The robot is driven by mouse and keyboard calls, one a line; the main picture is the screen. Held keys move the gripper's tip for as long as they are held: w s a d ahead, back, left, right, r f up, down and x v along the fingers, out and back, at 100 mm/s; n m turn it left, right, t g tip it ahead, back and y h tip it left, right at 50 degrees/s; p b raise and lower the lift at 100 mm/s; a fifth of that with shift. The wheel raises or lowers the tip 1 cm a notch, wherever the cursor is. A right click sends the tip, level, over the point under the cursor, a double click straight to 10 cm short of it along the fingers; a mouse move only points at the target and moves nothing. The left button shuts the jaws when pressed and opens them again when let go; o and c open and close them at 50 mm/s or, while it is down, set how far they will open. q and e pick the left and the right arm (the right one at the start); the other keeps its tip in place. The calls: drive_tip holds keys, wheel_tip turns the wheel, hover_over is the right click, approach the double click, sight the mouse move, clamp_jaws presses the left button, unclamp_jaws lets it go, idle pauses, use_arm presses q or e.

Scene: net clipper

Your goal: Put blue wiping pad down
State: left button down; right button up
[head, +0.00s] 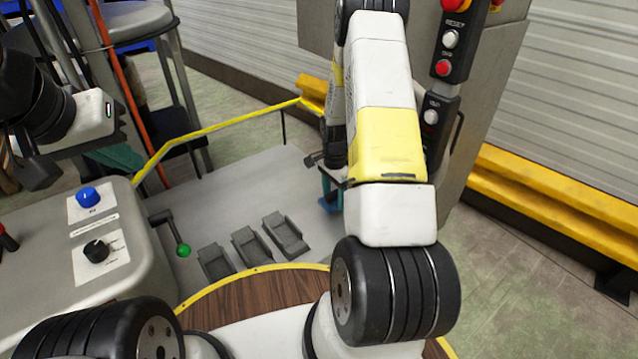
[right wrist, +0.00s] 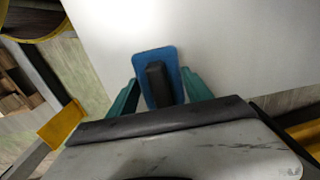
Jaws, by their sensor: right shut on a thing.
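The blue wiping pad (right wrist: 144,66) shows in the right wrist view, a flat blue plate with a dark handle block on it. My right gripper (right wrist: 160,88) has its teal fingers on either side of the pad and is shut on it. In the head view the right gripper (head: 332,190) is mostly hidden behind my right forearm, and a bit of the blue pad (head: 328,204) shows below it. A pale flat surface lies behind the pad; I cannot tell whether they touch. At the far left, teal fingers of my left gripper (head: 120,158) show partly; their opening is unclear.
A grey platform (head: 240,180) with several dark pedals (head: 250,246) and a yellow rail (head: 215,128) lies ahead. A console (head: 60,270) with a blue button (head: 87,197) and black knob stands left; a green-knobbed lever (head: 183,250) is beside it. A control cabinet (head: 480,110) rises right.

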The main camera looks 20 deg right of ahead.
sight(333, 204)
drive_tip(key=shift+f, duration=1.8)
drive_tip(key=o, duration=1.6)
drive_tip(key=shift+f, duration=0.1)
